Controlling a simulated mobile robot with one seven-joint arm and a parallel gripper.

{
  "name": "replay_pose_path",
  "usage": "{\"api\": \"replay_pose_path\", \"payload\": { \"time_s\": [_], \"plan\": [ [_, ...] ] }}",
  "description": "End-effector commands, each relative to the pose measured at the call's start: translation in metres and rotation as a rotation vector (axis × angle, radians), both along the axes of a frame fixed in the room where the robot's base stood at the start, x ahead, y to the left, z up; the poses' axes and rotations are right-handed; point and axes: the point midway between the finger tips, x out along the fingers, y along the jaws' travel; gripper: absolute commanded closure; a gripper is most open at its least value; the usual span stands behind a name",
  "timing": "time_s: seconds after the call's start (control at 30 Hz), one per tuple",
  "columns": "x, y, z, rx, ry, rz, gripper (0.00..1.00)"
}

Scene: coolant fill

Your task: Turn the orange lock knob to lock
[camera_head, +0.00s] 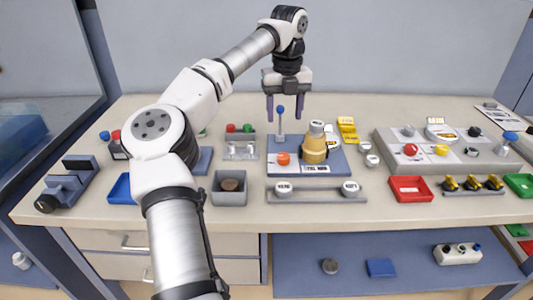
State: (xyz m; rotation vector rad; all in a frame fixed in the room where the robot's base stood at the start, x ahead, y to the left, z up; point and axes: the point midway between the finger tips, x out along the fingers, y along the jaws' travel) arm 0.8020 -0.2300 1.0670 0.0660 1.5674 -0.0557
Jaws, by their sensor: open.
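The orange lock knob (283,159) sits at the left side of a blue plate (333,161) near the middle of the bench. A yellow container with a white-grey cap (314,146) stands just right of it. A lever with a blue ball top (280,112) rises behind the knob. A white label lies in front of the knob; its text is too small to read. My gripper (285,108) points down with its two fingers apart, empty, above the back of the plate around the height of the blue ball. Whether the fingers are level with the ball in depth I cannot tell.
A rail with two white knobs (317,194) lies in front of the plate. A grey bin (229,196) stands to the left, a red tray (410,190) to the right. A grey panel (439,153) with knobs fills the right side. My arm crosses the left of the bench.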

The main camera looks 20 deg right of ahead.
Motion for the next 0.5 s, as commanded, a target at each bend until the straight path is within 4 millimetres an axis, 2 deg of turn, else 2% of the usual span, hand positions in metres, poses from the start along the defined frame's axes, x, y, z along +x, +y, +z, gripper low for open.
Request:
{"api": "replay_pose_path", "payload": {
  "time_s": [0.17,0.5],
  "plan": [
    [-0.001,0.000,-0.027,-0.003,0.005,-0.004,0.44],
    [-0.001,-0.001,-0.098,-0.007,0.006,-0.005,0.44]
  ]
}}
